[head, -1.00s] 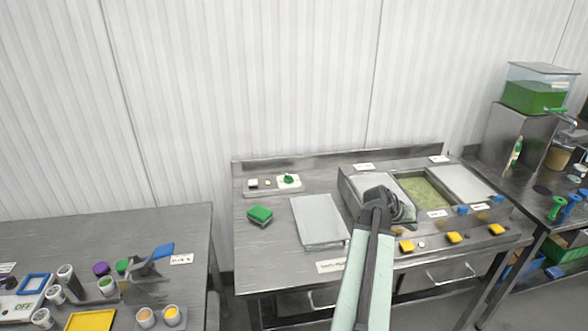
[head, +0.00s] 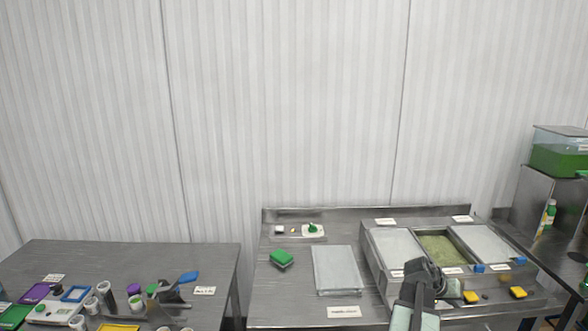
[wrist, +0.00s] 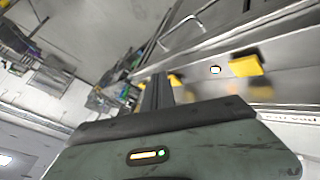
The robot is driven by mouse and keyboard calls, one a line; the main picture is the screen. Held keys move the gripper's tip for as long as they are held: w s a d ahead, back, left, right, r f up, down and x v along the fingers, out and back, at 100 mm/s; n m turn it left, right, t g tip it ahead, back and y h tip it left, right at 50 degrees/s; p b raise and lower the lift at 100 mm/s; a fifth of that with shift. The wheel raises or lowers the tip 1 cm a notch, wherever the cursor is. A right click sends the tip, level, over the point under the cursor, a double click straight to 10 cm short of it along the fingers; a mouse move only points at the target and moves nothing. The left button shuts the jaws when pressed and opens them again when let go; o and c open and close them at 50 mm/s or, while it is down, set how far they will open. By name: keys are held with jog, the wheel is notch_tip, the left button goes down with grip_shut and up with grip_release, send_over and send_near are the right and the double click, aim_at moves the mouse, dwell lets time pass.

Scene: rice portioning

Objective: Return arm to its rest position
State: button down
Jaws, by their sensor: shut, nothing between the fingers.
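My gripper (head: 424,266) is at the lower right of the head view, in front of the steel table (head: 300,308). It appears just before the front edge of the inset tray unit and overlaps it in the picture. It is shut and holds nothing. In the wrist view, the dark gripper body (wrist: 155,95) points away over the scene, with drawer handles and yellow blocks beyond it. The arm link behind the gripper runs off the bottom of the head view.
The tray unit (head: 372,262) has several steel compartments, one greenish. Yellow blocks (head: 518,292) lie along its front. A flat tray (head: 337,270) and a green sponge (head: 282,259) sit left. Another table (head: 215,260) with cups stands farther left. A green-filled dispenser (head: 558,158) stands right.

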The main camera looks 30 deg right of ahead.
jog(key=w+a+n+t, duration=0.1)
jog(key=w+a+n, duration=0.1)
jog(key=w+a, duration=0.6)
jog(key=w+a+n+t, duration=0.2)
jog(key=w+a, duration=0.1)
jog(key=w, duration=0.8)
jog(key=w+a+f+n+t+y, duration=0.1)
jog(key=w+a, duration=0.5)
jog(key=a, duration=0.3)
jog(key=w+a+f+n+t+y, duration=0.1)
jog(key=w+a+n, duration=0.1)
jog(key=w+a, duration=0.55)
jog(key=w+a+f+n+y, duration=0.1)
jog(key=w+a+f, duration=0.1)
jog(key=a, duration=0.9)
jog(key=w+a+f+n+y, duration=0.1)
jog(key=a+n+y, duration=0.1)
jog(key=a, duration=0.9)
jog(key=s+a+f+n+g+y, duration=0.1)
jog(key=s+a+y, duration=0.1)
jog(key=a, duration=0.6)
jog(key=s+a+f+n+g+y, duration=0.1)
jog(key=s+a, duration=0.3)
jog(key=a, duration=0.4)
jog(key=shift+s+a+f+n+y, duration=0.2)
jog(key=shift+s+a+n+y, duration=0.05)
jog(key=shift+s+n+y, duration=0.15)
